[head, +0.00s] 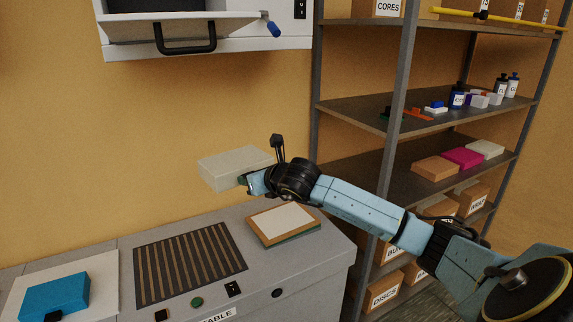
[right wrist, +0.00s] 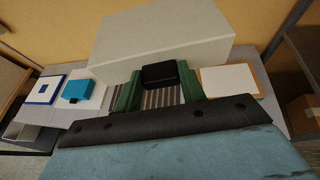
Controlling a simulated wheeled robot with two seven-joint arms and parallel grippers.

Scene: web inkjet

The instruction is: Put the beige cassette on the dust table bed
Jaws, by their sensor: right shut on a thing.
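The beige cassette (head: 232,168) is a pale box held in the air above the back of the table, over the slats' back right side. It also fills the top of the right wrist view (right wrist: 160,35). My right gripper (head: 250,181) is shut on its near side; the green fingers also show in the right wrist view (right wrist: 158,85). The dust table bed (head: 190,262) is a dark slatted panel set in the grey table top, with nothing lying on it. My left gripper is not in view.
A wood-edged board with a white top (head: 283,224) lies right of the slats. A blue cassette (head: 54,296) rests on a white sheet at left. Buttons (head: 196,302) line the front. A shelf rack (head: 400,110) stands right; a white machine (head: 205,42) hangs above.

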